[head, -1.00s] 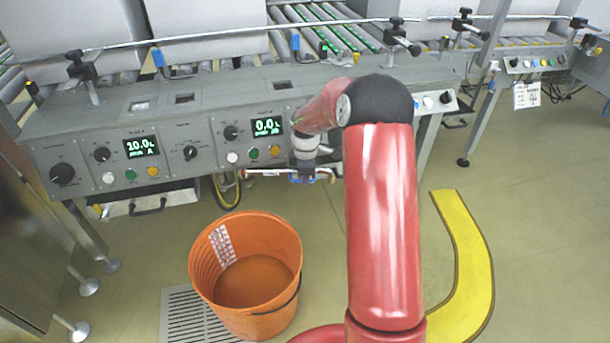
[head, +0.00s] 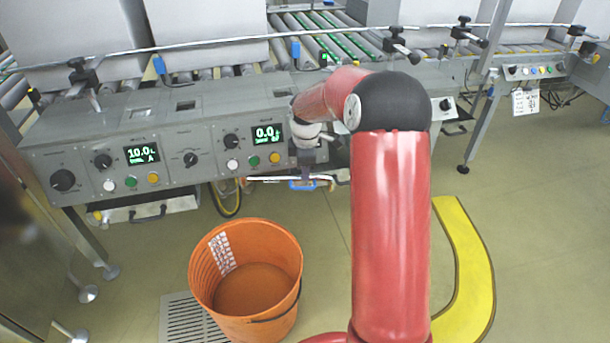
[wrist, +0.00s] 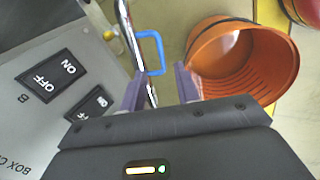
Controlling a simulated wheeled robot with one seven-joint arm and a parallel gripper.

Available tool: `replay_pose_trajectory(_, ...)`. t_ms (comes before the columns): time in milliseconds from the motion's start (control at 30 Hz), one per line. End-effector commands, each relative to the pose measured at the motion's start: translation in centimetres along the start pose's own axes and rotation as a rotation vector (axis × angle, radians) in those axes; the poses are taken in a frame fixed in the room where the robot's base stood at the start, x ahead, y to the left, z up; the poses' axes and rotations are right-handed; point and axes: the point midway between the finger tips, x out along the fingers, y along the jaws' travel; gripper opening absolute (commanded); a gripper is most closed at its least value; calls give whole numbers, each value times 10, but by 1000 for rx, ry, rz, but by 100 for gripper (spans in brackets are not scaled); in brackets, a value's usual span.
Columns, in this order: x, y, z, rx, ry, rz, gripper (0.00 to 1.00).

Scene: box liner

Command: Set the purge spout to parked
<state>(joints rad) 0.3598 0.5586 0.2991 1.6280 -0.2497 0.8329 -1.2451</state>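The purge spout (head: 262,179) is a thin shiny metal pipe under the front of the grey control panel, with a blue loop handle (head: 302,185). In the wrist view the pipe (wrist: 124,25) runs down past the left finger, and the blue handle (wrist: 152,50) lies just beyond the fingertips. My gripper (wrist: 161,70) is open, with two purple finger pads apart and nothing clearly held between them. In the head view my gripper (head: 305,170) points down at the handle, partly hidden by my wrist. I cannot tell whether a finger touches the pipe.
An orange bucket (head: 205,268) stands on the floor below the panel, beside a floor grate (head: 188,318). The control panel (head: 210,170) with knobs and displays is close to my gripper. A yellow floor strip (head: 470,260) curves at the right.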

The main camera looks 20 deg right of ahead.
Motion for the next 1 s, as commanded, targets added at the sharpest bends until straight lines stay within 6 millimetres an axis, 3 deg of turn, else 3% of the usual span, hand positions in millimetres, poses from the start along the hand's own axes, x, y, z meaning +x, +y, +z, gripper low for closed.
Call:
replay_pose_trajectory(333, -7, 0, 0, 0, 1, 0, 32)
replay_pose_trajectory(533, -6, -5, -2, 91, -4, 20, 7)
replay_pose_trajectory(600, -5, -12, -4, 208, -5, 44, 0)
replay_pose_trajectory(1000, -15, -77, -8, 1245, 139, 212, 0)
